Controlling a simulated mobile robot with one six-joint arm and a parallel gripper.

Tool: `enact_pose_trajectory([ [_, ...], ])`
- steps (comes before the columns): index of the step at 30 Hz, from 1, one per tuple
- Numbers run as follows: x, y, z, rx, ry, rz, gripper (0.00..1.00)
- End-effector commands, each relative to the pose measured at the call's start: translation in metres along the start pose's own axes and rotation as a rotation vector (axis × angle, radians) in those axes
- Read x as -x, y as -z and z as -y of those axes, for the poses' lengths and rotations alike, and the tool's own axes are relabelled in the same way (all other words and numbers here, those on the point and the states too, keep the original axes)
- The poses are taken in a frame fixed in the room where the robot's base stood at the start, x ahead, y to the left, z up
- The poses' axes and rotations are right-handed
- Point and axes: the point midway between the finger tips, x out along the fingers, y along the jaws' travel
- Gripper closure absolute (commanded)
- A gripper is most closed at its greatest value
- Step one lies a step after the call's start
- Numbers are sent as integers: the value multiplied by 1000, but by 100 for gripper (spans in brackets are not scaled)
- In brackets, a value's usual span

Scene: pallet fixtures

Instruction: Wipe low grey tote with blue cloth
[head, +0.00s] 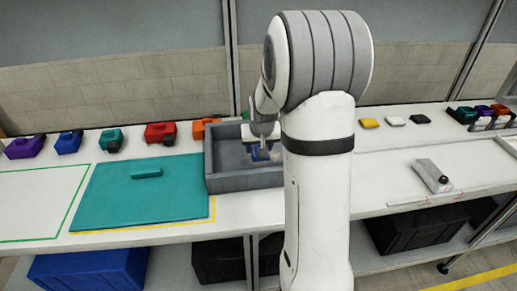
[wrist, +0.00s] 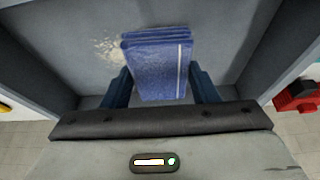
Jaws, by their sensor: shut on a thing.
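The low grey tote (head: 240,181) stands on the bench in the middle of the head view, partly hidden by my arm. Its floor (wrist: 230,45) fills much of the wrist view. My gripper (wrist: 160,85) is shut on the folded blue cloth (wrist: 157,68), which has a white stripe near one edge. In the head view the gripper and the blue cloth (head: 262,154) are inside the tote. Whether the cloth touches the floor I cannot tell. A pale speckled patch (wrist: 108,46) lies on the tote floor, left of the cloth.
A teal lid (head: 140,200) with a handle lies left of the tote. Red (head: 160,133), teal and blue items line the back of the bench. A grey-and-white bottle-like object (head: 434,176) lies at right. Dark and blue bins (head: 88,275) sit below.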

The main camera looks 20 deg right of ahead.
Motion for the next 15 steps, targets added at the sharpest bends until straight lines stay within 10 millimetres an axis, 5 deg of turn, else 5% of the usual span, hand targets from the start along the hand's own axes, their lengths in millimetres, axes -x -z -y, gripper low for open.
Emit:
enact_pose_trajectory([
  [15,20,8,0,1,0,0,68],
])
